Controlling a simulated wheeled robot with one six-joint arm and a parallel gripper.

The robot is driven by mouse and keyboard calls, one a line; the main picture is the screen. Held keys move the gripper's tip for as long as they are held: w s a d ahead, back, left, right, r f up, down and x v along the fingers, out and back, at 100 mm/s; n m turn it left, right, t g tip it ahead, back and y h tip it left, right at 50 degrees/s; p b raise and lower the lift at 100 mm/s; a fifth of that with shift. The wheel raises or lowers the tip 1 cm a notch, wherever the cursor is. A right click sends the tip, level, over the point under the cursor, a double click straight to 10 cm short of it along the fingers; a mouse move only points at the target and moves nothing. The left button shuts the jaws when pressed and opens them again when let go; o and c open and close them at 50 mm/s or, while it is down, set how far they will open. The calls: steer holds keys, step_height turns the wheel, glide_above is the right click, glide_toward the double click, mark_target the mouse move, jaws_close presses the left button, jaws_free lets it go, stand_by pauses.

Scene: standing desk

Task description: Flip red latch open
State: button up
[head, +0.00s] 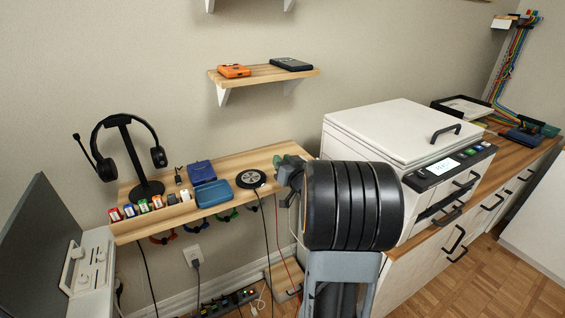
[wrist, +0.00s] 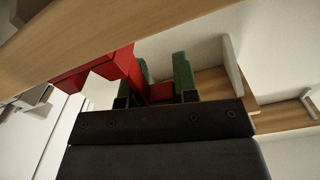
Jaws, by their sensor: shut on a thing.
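In the wrist view, a red latch (wrist: 125,62) shows against the underside of a wooden board. It has a long bar at the left and a block between my fingers. My gripper (wrist: 160,85) has green fingers, one on each side of the red block, and is shut on it. In the head view, my gripper (head: 287,168) is at the right end of the wooden desk (head: 232,165), largely hidden by my dark arm. I cannot make out the latch there.
A headphone stand (head: 135,155), blue boxes (head: 212,193) and a round black device (head: 251,179) stand on the desk. A large white printer (head: 390,130) is close to the right of my arm. Cables hang below the desk, above a power strip (head: 228,304).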

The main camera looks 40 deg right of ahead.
steer(key=shift+c, duration=0.5)
steer(key=n+b, duration=0.1)
steer(key=f+n+b, duration=0.1)
steer(key=b, duration=0.1)
steer(key=shift+w+a, duration=0.1)
steer(key=shift+a, duration=0.3)
steer(key=shift+a+n+b, duration=0.35)
steer(key=shift+n+b, duration=0.6)
steer(key=shift+n, duration=0.05)
steer(key=shift+a+r+n, duration=0.1)
steer(key=shift+r+n, duration=0.05)
steer(key=shift+n, duration=0.15)
steer(key=o, duration=0.8)
steer(key=shift+a, duration=0.1)
steer(key=shift+r, duration=0.1)
